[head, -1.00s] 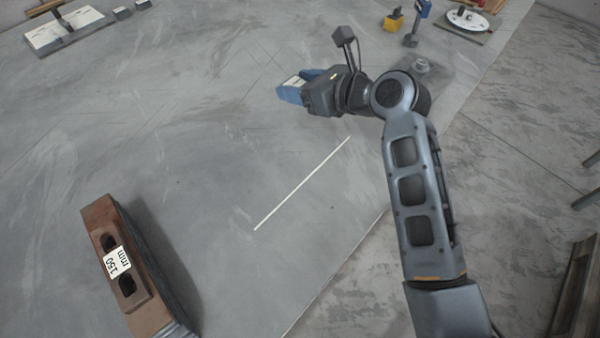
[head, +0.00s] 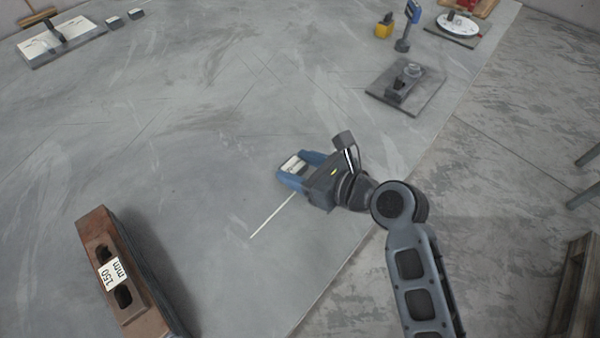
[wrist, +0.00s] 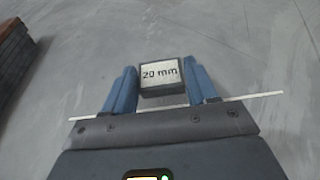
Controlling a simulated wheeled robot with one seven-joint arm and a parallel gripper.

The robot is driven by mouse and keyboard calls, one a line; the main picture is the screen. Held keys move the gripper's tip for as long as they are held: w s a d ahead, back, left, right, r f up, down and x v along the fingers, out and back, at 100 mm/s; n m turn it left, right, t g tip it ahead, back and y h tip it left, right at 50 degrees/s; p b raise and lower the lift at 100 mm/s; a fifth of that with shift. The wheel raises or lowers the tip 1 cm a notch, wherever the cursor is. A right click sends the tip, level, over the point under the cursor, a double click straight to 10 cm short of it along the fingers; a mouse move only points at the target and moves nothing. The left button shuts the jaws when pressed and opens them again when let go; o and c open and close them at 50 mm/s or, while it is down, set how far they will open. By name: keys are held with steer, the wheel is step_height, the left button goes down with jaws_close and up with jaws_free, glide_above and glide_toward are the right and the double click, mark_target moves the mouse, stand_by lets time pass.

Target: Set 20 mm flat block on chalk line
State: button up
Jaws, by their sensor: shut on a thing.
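The 20 mm flat block (wrist: 160,73) is a small dark block with a pale top marked "20 mm". My gripper (wrist: 161,88) is shut on it, with a blue finger at each side. In the head view my gripper (head: 304,172) and the block (head: 292,165) are over the far part of the chalk line (head: 272,215). In the wrist view the white chalk line (wrist: 255,97) runs crosswise behind the block, near the finger bases, and is partly hidden by the gripper. I cannot tell whether the block touches the floor plate.
A brown block marked "150 mm" (head: 128,285) stands at the lower left. A dark plate with a fixture (head: 405,84) lies at the upper right. A yellow item (head: 384,28) and a white round dial (head: 458,25) are farther back. The grey surface left of the line is clear.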

steer(key=shift+f, duration=1.15)
steer(key=shift+f, duration=0.15)
steer(key=o, duration=1.3)
steer(key=v, duration=1.2)
